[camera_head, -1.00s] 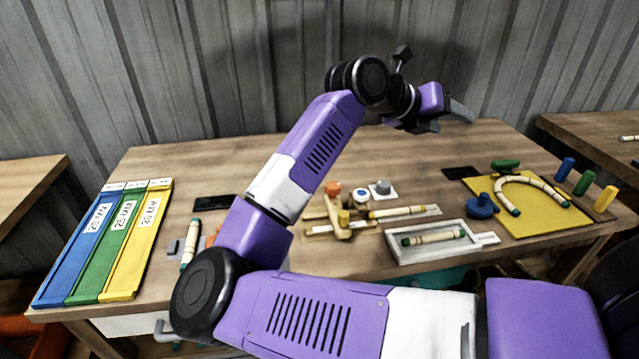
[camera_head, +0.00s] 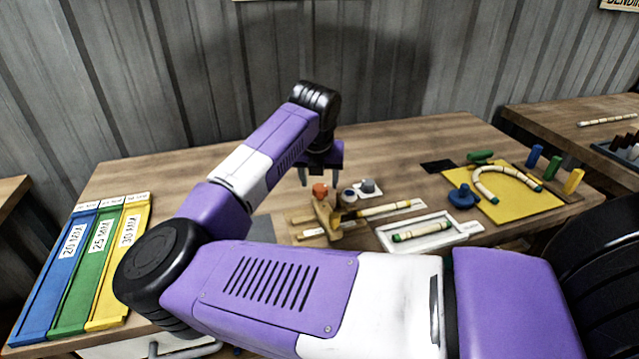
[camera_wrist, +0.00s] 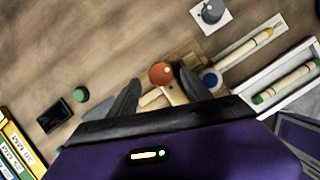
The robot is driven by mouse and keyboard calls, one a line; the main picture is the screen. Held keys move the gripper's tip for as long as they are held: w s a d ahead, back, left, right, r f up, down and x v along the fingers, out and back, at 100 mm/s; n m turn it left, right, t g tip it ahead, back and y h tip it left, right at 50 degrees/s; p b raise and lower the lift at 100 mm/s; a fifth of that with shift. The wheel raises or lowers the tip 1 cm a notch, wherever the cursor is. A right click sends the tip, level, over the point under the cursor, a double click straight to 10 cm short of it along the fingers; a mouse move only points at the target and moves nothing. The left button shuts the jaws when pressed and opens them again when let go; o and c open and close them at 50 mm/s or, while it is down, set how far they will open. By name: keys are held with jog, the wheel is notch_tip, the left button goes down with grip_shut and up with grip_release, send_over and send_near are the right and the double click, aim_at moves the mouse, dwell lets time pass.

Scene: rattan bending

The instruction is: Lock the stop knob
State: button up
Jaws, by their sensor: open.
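A red-orange knob (camera_head: 320,190) stands on a small wooden fixture (camera_head: 327,218) in the middle of the table. It also shows in the wrist view (camera_wrist: 161,73), between my fingers in the picture. I take it for the stop knob, but no label confirms this. My gripper (camera_head: 320,179) is open, empty and pointing down just above the knob, with one finger on either side in the picture. I cannot tell whether the fingertips reach down to it. A blue-and-white round piece (camera_wrist: 210,80) sits just right of the right finger. Part of the fixture is hidden behind the fingers.
A grey knob on a white plate (camera_wrist: 210,14) stands close behind. A white tray (camera_head: 460,232) holds a rattan piece at the right. Beyond it is a yellow board (camera_head: 510,208) with a bent rattan and pegs. Blue, green and yellow labelled channels (camera_head: 85,260) lie left.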

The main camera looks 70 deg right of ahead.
aim_at(320, 193)
jog(key=shift+x, duration=1.35)
grip_shut()
